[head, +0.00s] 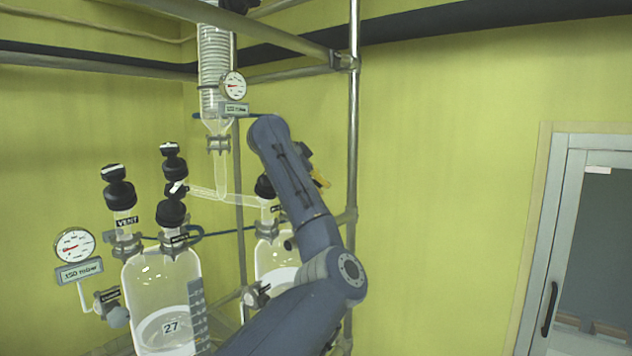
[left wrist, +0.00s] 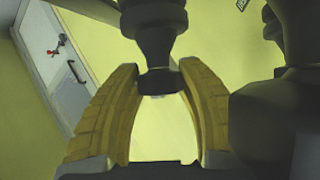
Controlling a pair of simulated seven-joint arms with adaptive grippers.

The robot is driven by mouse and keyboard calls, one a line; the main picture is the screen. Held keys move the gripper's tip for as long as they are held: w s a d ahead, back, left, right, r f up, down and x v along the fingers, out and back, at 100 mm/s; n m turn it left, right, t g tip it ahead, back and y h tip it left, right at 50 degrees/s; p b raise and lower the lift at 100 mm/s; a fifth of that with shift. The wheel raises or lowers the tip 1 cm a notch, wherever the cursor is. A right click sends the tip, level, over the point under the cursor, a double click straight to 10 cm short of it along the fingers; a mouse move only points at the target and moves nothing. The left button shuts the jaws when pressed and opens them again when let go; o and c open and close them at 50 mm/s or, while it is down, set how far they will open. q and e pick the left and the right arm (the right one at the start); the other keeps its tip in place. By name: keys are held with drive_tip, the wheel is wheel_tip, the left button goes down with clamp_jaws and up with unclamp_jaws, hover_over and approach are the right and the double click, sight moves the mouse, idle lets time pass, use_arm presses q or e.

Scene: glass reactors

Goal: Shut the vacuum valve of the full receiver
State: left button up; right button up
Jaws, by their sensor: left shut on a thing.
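The left receiver (head: 160,275) is a clear glass vessel marked 27. Black-capped valves stand on it, one labelled VENT (head: 119,190) and another (head: 171,212) with a label too small to read. The right receiver (head: 275,258) stands behind, partly hidden by my arm, with a black-capped valve (head: 264,187) at its top. I cannot tell which receiver is full. My left gripper (head: 318,180) is mostly hidden behind my arm; a yellow finger shows. In the left wrist view, its yellow fingers are shut on a black knob (left wrist: 160,82). My right gripper is out of view.
A dial gauge (head: 74,245) above a 150 mbar plate stands left of the left receiver. A glass condenser (head: 216,75) with another gauge (head: 233,85) hangs above. A metal upright (head: 353,120) runs close beside my arm. A door (head: 575,250) is at right.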

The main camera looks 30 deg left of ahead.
use_arm(q)
drive_tip(key=shift+r, duration=0.15)
idle(0.3)
drive_tip(key=o, duration=1.2)
drive_tip(key=shift+o, duration=0.2)
drive_tip(key=v, duration=1.1)
drive_tip(key=shift+s+r, duration=0.2)
drive_tip(key=shift+s, duration=0.2)
